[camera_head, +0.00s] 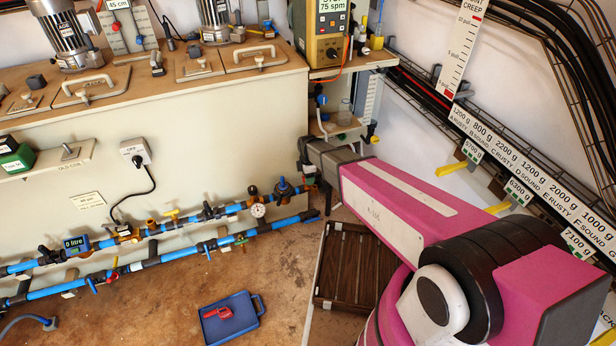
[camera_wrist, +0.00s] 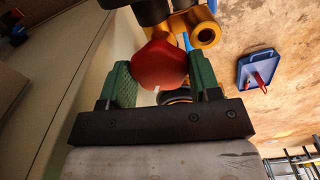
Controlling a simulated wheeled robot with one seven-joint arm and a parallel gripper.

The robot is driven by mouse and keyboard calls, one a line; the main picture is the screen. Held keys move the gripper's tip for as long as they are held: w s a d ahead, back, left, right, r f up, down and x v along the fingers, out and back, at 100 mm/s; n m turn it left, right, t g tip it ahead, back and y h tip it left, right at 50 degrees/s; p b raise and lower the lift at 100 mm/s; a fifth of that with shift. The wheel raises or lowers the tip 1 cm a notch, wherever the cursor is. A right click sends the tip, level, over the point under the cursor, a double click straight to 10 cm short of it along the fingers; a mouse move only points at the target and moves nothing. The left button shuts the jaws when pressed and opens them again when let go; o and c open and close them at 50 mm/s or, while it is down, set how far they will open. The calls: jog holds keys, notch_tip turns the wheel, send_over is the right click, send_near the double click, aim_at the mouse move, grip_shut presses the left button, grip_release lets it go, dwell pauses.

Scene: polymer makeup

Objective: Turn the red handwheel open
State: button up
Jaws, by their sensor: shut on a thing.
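The red handwheel (camera_wrist: 158,66) shows in the wrist view as a faceted red knob, beside brass and blue pipe fittings. My gripper (camera_wrist: 163,78) has a green-padded finger on each side of it and is shut on it. The lower part of the valve is partly hidden behind the wheel and fingers. In the head view my arm reaches from the lower right to the right end of the pipes, and my dark gripper body (camera_head: 318,160) hides most of the handwheel there.
Blue pipes (camera_head: 165,257) with valves and a round gauge (camera_head: 258,210) run along the bench front. A blue tray (camera_head: 209,331) holding a red item lies on the floor. A brown slatted crate (camera_head: 352,268) stands below my arm. The brown floor around the tray is clear.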

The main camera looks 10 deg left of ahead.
dwell(0.4)
jog(key=o, duration=0.9)
notch_tip(320, 180, up, 11)
jog(key=shift+f, duration=0.1)
